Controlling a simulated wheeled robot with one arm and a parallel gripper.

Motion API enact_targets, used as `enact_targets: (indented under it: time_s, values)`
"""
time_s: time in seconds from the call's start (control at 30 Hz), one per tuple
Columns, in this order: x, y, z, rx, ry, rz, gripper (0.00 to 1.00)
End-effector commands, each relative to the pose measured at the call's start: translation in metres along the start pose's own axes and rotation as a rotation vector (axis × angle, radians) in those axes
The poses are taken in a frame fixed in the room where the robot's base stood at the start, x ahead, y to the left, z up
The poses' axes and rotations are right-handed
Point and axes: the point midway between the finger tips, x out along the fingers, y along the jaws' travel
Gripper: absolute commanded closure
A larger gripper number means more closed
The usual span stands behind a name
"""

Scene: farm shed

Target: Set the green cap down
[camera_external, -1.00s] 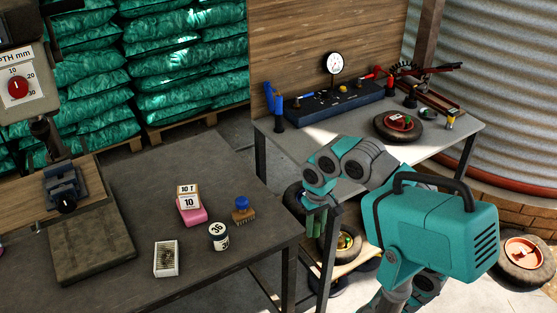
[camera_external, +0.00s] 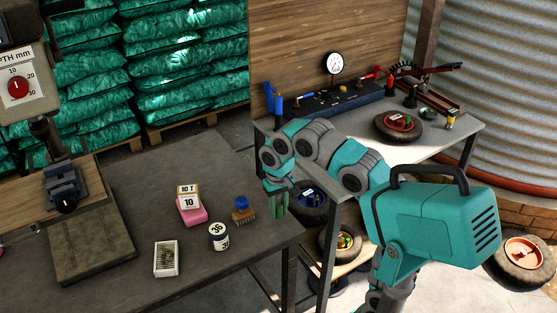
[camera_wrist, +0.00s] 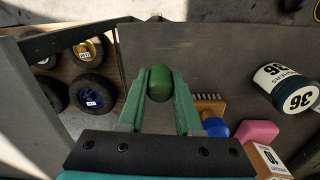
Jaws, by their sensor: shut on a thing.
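My gripper (camera_external: 278,203) is over the right end of the dark table (camera_external: 150,190) in the external view. In the wrist view, my gripper (camera_wrist: 160,88) has its two green fingers closed on the green cap (camera_wrist: 159,84), a rounded dark green piece held at the fingertips. Beneath it the grey tabletop (camera_wrist: 190,50) shows; how high the cap is above it I cannot tell. In the external view the cap cannot be told apart from the green fingers.
A brush with a blue knob (camera_external: 241,210) stands just left of my gripper. Beyond are a jar marked 36 (camera_external: 219,236), a pink block (camera_external: 190,213) with a "10" box, and a white tray (camera_external: 167,258). Wheels lie on a lower shelf past the table edge. The table's front right is bare.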

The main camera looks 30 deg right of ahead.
Motion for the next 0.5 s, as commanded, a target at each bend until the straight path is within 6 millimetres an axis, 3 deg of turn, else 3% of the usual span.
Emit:
enact_targets:
  time_s: [0.5]
  values:
    - [0.003,-0.012,-0.025,0.0,-0.002,0.002,1.0]
